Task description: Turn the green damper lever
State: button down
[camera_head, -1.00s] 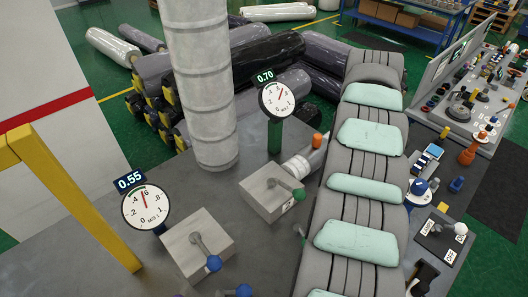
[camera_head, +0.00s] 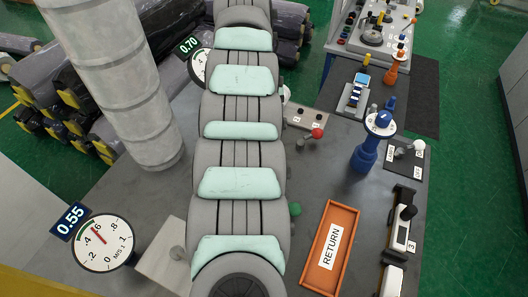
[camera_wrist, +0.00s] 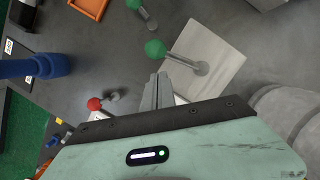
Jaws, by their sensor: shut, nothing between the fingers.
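In the wrist view a green-knobbed lever (camera_wrist: 178,57) stands on a pale grey block (camera_wrist: 225,62). Its arm points left, with the knob past the block's edge. A second, smaller green-knobbed lever (camera_wrist: 134,4) is at the top edge. My gripper (camera_wrist: 161,76) is shut and empty, just below the first lever and apart from its knob.
A red-knobbed lever (camera_wrist: 96,104) lies left of the gripper. An orange RETURN tray (camera_head: 314,267) and a blue post (camera_head: 365,157) stand right of my arm. Gauges read 0.55 (camera_head: 103,243) and 0.70 (camera_head: 197,68). A large pale column (camera_head: 125,85) stands left.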

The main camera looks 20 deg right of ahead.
jog(key=shift+p+x, duration=0.85)
jog(key=shift+x, duration=2.35)
jog(key=shift+s, duration=0.15)
